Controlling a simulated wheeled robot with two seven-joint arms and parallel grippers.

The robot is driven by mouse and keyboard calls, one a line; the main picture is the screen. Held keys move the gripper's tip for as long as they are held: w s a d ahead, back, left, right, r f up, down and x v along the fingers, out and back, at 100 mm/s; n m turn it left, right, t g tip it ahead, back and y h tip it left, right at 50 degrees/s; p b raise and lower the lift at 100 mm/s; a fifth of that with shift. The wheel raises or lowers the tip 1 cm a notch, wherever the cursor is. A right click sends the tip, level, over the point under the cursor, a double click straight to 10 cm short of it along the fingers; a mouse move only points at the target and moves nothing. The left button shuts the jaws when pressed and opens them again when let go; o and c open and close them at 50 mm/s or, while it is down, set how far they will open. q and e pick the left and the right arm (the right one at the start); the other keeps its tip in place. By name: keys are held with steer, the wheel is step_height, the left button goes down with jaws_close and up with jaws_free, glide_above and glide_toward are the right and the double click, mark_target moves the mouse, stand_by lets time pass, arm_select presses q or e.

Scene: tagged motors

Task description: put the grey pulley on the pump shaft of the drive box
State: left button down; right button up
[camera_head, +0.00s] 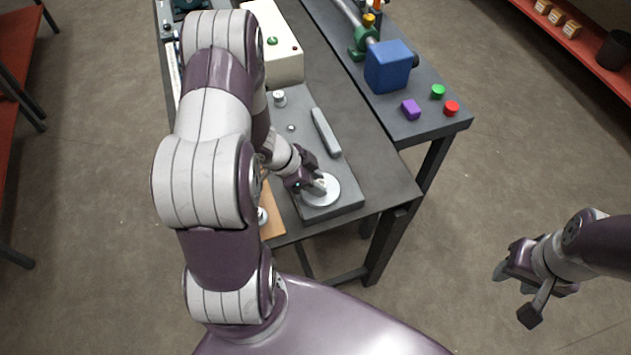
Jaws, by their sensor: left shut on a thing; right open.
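The grey pulley (328,197) shows as a light grey disc near the front end of a long dark grey box, which I take for the drive box (345,205). My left gripper (319,184) is shut on the pulley from above and hides part of it. Whether the pulley rests on a shaft or hangs just above the box cannot be told. The pump shaft is not clearly seen. On the same box are a silver knob (279,99), a small round stud (291,128) and a pale grey bar (326,132). My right gripper (513,278) is open and empty above the floor.
A cream box (275,45) with a green button stands behind. On the right bench are a blue block (388,66), a purple block (410,109), a green cylinder (438,91) and a red one (451,108). The table's right strip (385,180) is clear.

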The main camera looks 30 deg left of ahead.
arm_select(q)
steer(key=shift+w+a+f, duration=0.1)
steer(key=c, duration=0.8)
jaws_free()
steer(key=p+v, duration=0.3)
steer(key=v, duration=0.9)
steer(key=w+r+n+t+y, duration=0.1)
steer(key=w+r+n+y, duration=0.4)
steer(key=r+y, duration=0.1)
steer(key=s+d+n+g, duration=0.1)
steer(key=s+d, duration=0.2)
steer(key=s+d+r+n+g, duration=0.1)
steer(key=s+d+n, duration=0.1)
steer(key=s+d, duration=0.1)
steer(key=s+d+r+n+g, duration=0.1)
steer(key=s+d+n, duration=0.1)
steer(key=d, duration=0.3)
steer(key=shift+s+d+g+h, duration=0.15)
steer(key=shift+s+g+h, duration=0.2)
steer(key=shift+s, duration=0.4)
